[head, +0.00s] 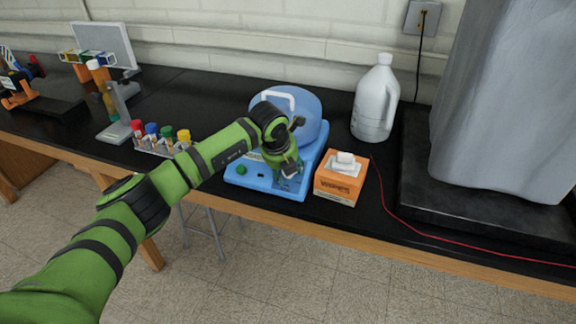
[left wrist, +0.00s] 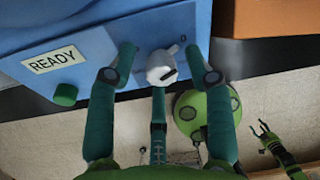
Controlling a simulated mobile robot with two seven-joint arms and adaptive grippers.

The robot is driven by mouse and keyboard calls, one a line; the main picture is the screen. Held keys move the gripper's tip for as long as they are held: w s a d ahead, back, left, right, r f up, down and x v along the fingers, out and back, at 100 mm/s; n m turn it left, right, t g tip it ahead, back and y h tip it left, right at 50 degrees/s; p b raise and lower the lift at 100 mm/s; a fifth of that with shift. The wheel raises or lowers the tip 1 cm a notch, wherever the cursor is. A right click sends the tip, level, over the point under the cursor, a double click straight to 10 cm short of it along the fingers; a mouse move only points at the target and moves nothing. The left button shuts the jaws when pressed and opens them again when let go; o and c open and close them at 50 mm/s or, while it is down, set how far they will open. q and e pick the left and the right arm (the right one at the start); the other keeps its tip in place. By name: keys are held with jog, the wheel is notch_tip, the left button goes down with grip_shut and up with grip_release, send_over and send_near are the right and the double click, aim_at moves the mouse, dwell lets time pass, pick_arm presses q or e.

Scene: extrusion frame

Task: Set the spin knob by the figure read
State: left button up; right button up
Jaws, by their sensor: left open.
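The blue centrifuge-like machine (head: 262,184) stands on the black bench with its rounded lid down. Its front panel carries a READY label (left wrist: 54,60), a green button (left wrist: 65,94) and a light grey spin knob (left wrist: 162,68) with a dark pointer mark. My left gripper (head: 289,178) is at the panel's right end and hides the knob in the head view. In the left wrist view my left gripper (left wrist: 160,58) is open, its fingers on either side of the knob; contact cannot be told. My right gripper (left wrist: 264,138) shows small at lower right, its state unclear.
An orange wipes box (head: 340,180) stands close right of the machine. A white jug (head: 375,100) is behind it. A rack of coloured-cap tubes (head: 160,143) is at left. A red cord (head: 385,205) runs along the bench's right front.

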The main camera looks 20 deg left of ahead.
pick_arm(q)
jog(key=shift+f, duration=0.1)
pick_arm(e)
jog(key=shift+d, duration=0.45)
pick_arm(q)
grip_shut()
pick_arm(e)
jog(key=shift+s, duration=0.15)
jog(key=shift+f, duration=0.1)
